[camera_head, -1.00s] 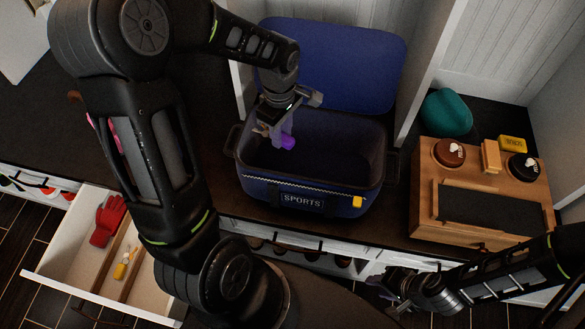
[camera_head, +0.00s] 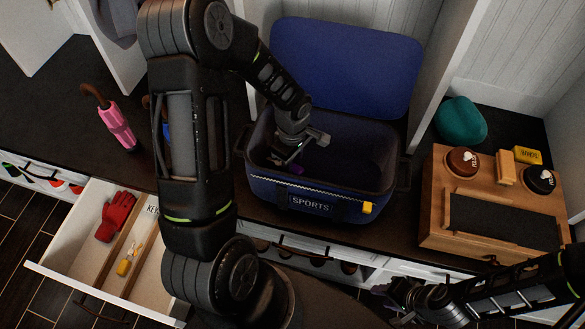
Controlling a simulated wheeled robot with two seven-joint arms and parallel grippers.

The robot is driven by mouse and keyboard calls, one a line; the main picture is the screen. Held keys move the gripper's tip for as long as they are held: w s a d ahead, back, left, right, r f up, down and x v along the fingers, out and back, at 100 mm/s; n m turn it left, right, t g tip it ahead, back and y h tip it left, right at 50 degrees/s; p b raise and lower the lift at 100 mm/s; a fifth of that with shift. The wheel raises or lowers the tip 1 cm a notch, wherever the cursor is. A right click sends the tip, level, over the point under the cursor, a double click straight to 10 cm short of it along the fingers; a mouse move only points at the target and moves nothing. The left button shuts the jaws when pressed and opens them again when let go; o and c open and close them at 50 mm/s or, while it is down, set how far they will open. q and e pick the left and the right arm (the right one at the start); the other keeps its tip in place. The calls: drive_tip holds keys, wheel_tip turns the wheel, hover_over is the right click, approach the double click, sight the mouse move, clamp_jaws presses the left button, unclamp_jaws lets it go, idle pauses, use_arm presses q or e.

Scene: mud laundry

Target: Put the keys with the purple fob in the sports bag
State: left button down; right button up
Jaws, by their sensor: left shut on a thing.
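The blue sports bag (camera_head: 310,205) stands on the dark bench with its lid (camera_head: 345,65) raised. My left arm reaches down over it, and my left gripper (camera_head: 295,163) is inside the bag opening. It is shut on the keys with the purple fob (camera_head: 297,170). Only a bit of purple shows low inside the bag; the rest is hidden by the gripper and the front wall. My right gripper (camera_head: 392,298) is at the bottom, in front of the bench and away from the bag; its fingers are too dark to read.
An open drawer (camera_head: 75,275) at lower left holds a red glove (camera_head: 117,215) and keys with a yellow fob (camera_head: 125,266). A pink umbrella (camera_head: 116,125) lies on the bench. A wooden box (camera_head: 435,225) with shoe polish tins and a teal item (camera_head: 460,121) are at right.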

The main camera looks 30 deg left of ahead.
use_arm(q)
drive_tip(key=shift+f, duration=1.4)
drive_tip(key=shift+f+b, duration=0.2)
drive_tip(key=shift+b, duration=0.15)
drive_tip(key=c, duration=1.1)
unclamp_jaws()
drive_tip(key=shift+c, duration=0.2)
drive_tip(key=shift+r, duration=0.1)
drive_tip(key=shift+r+p, duration=0.15)
drive_tip(key=shift+p, duration=0.15)
wheel_tip(320, 180, up, 12)
drive_tip(key=p, duration=0.1)
